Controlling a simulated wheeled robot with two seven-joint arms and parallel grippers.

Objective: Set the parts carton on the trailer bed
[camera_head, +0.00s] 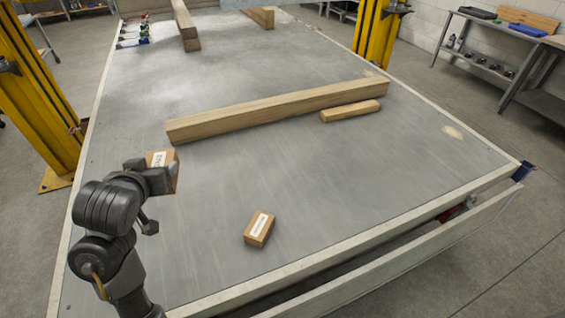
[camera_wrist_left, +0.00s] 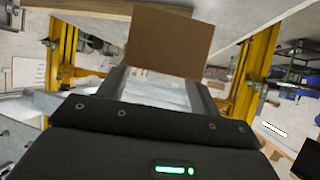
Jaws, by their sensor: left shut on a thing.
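A small brown carton with a white label (camera_head: 158,157) is in my left gripper (camera_head: 158,176) over the left side of the grey trailer bed (camera_head: 330,200). In the left wrist view, the plain brown face of this carton (camera_wrist_left: 170,38) shows between the fingers of the left gripper (camera_wrist_left: 160,78). The gripper is shut on it. Part of the carton is hidden behind the gripper, and I cannot tell whether its underside touches the bed. A second brown carton with a white label (camera_head: 259,228) lies on the bed near the front. My right gripper is not in view.
A long timber beam (camera_head: 280,110) lies across the bed, with a short wooden block (camera_head: 350,111) beside it. More timbers (camera_head: 186,28) lie at the back. Yellow posts (camera_head: 378,30) stand beside the trailer. The bed's right front is clear.

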